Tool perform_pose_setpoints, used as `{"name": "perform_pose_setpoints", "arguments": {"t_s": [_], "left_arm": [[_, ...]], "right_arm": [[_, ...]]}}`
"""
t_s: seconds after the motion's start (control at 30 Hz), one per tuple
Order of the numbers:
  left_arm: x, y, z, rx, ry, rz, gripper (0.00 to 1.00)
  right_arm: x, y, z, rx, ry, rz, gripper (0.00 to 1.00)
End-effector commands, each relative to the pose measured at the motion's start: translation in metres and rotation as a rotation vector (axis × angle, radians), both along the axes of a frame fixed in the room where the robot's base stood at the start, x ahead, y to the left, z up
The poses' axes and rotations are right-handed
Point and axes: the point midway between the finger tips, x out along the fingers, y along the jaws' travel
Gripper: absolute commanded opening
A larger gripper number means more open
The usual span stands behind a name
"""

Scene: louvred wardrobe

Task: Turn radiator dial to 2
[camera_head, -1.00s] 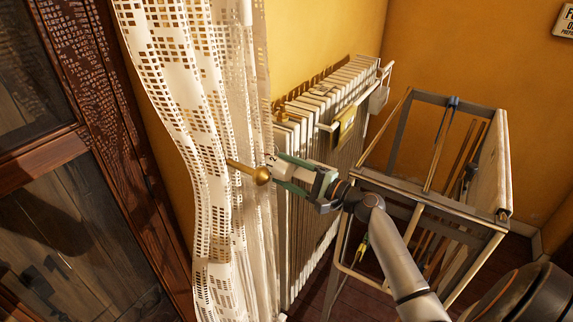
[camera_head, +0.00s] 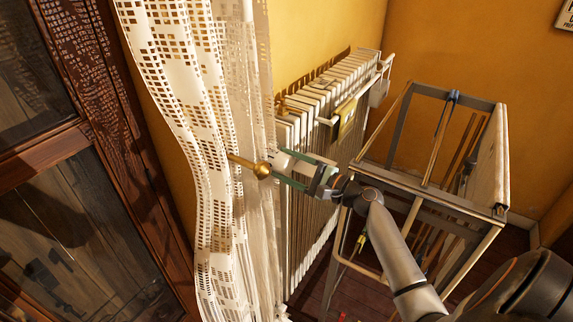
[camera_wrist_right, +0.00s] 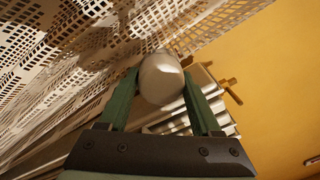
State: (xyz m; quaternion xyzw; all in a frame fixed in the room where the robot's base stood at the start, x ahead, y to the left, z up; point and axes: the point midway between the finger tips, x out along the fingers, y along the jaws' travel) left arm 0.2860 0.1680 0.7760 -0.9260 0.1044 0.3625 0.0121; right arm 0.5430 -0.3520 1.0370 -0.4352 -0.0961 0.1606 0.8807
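The radiator dial is a rounded white knob (camera_wrist_right: 161,78), lying between the two green fingers of my right gripper (camera_wrist_right: 160,95) in the right wrist view. A fingertip meets it on each side, so the gripper looks shut on it. In the head view the white dial (camera_head: 283,162) sits at the near end of the white radiator (camera_head: 318,95), beside the lace curtain. My right gripper (camera_head: 285,164) reaches it from the right. I cannot read any number on the dial. My left gripper is out of view.
A brass rod with a ball end (camera_head: 262,170) sticks out right beside the gripper. An open metal-framed cart (camera_head: 490,165) stands right of the radiator, close to my right arm.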

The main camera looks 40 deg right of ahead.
Motion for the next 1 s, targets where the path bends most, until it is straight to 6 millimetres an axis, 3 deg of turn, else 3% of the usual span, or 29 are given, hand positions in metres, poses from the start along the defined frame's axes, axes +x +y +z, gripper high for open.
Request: {"name": "perform_pose_setpoints", "arguments": {"t_s": [0.03, 0.27, 0.57, 0.77, 1.0], "left_arm": [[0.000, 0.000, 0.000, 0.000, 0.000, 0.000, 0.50], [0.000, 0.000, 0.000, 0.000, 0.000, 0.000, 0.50], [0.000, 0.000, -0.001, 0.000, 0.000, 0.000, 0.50], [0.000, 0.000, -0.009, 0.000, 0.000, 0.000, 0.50], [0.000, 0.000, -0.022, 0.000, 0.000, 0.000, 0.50]], "right_arm": [[0.000, 0.000, -0.001, 0.001, 0.002, -0.002, 0.69], [0.000, 0.000, -0.001, 0.000, 0.001, -0.001, 0.95], [-0.003, -0.001, -0.001, -0.001, 0.000, -0.001, 0.95], [-0.029, -0.011, -0.004, -0.003, 0.003, 0.000, 0.95], [-0.078, -0.030, -0.007, -0.002, 0.004, -0.001, 0.95]]}}
